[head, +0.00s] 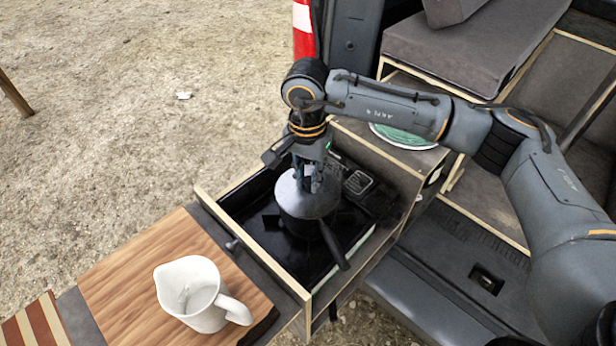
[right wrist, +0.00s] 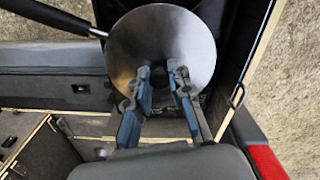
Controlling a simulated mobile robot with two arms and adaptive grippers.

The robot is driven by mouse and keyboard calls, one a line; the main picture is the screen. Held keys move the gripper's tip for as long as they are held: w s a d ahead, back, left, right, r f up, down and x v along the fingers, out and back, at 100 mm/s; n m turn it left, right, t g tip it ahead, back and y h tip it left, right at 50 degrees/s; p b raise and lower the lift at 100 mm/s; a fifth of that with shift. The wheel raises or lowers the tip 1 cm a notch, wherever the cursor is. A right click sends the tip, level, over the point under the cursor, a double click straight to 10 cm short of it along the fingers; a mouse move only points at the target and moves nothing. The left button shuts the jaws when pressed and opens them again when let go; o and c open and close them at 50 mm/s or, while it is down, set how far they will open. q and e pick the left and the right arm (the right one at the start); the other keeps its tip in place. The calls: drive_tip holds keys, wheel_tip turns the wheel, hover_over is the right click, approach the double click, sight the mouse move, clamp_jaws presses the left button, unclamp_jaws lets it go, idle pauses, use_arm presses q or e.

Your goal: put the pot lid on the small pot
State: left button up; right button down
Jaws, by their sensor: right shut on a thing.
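The pot lid (head: 292,200) is a round grey metal disc. In the right wrist view the lid (right wrist: 185,35) covers the pot's opening, with the handle (right wrist: 50,16) at upper left. I cannot tell whether the lid touches the rim. My left gripper is not in view.
The pot stands on a black stove in an open wooden drawer (head: 257,256). A white jug (head: 203,303) stands on a wooden board (head: 120,278) at the front left. A green-centred plate (head: 402,137) lies on the counter behind my right arm. Open ground lies to the left.

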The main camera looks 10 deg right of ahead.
drive_tip(key=shift+f+b, duration=0.15)
drive_tip(key=shift+b, duration=0.4)
idle(0.6)
idle(0.4)
drive_tip(key=c, duration=1.1)
unclamp_jaws()
drive_tip(key=o, duration=0.5)
drive_tip(key=shift+c, duration=0.2)
drive_tip(key=shift+r+p, duration=1.15)
drive_tip(key=shift+r, duration=2.4)
